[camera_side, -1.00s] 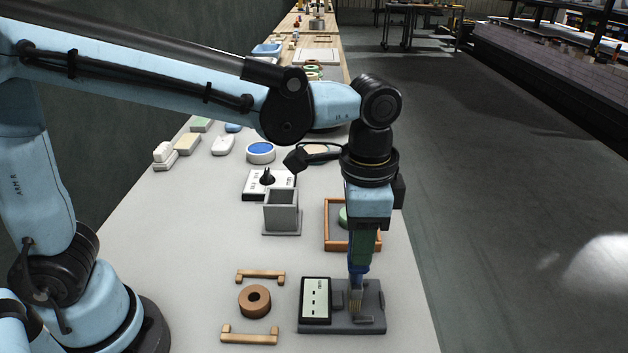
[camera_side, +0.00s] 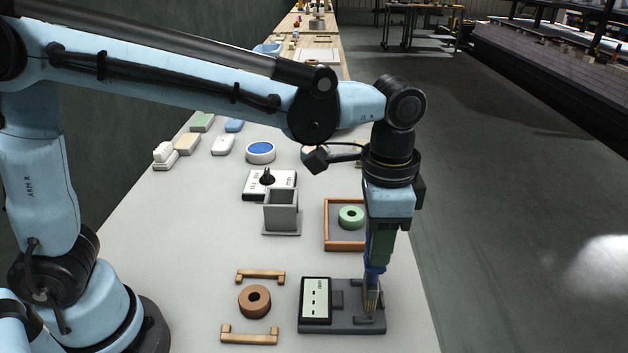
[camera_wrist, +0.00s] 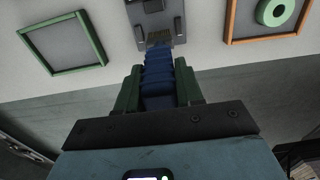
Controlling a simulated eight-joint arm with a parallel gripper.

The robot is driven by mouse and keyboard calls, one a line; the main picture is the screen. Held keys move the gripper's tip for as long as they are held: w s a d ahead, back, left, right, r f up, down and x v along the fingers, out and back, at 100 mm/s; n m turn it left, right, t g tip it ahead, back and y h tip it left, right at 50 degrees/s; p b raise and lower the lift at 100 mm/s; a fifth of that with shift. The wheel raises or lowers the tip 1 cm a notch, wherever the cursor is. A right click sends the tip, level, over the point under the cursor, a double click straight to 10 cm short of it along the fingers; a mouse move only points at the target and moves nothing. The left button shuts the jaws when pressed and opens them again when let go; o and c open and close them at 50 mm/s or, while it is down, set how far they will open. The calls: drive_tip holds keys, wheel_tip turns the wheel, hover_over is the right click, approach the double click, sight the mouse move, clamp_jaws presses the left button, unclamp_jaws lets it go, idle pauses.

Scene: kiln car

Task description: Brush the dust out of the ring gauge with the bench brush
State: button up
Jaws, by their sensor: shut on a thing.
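My gripper (camera_side: 380,248) is shut on the blue handle of the bench brush (camera_side: 374,273), which points down with its tan bristles lowest. The bristles are at the right part of a dark grey fixture (camera_side: 343,325) with a pale panel; I cannot tell whether they touch it. In the wrist view, my gripper (camera_wrist: 158,88) has green fingers on both sides of the brush (camera_wrist: 158,65), and the bristles meet the fixture's (camera_wrist: 178,25) near edge in the picture. A copper-brown ring (camera_side: 243,303) lies left of the fixture. I cannot tell which piece is the ring gauge, and no dust is discernible.
Two wooden brackets (camera_side: 260,275) (camera_side: 249,337) lie behind and in front of the brown ring. An orange-framed tray (camera_side: 327,227) holding a green ring (camera_side: 343,223) and a grey open box (camera_side: 281,213) stand behind. The wrist view shows a green frame (camera_wrist: 62,70). The table edge is close right.

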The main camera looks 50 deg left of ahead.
idle(0.3)
drive_tip(key=shift+s+a, duration=0.35)
drive_tip(key=shift+a, duration=0.05)
idle(0.5)
drive_tip(key=shift+s+a, duration=0.45)
drive_tip(key=shift+s, duration=0.05)
drive_tip(key=shift+w+d, duration=0.5)
drive_tip(key=shift+w+d, duration=0.45)
idle(0.4)
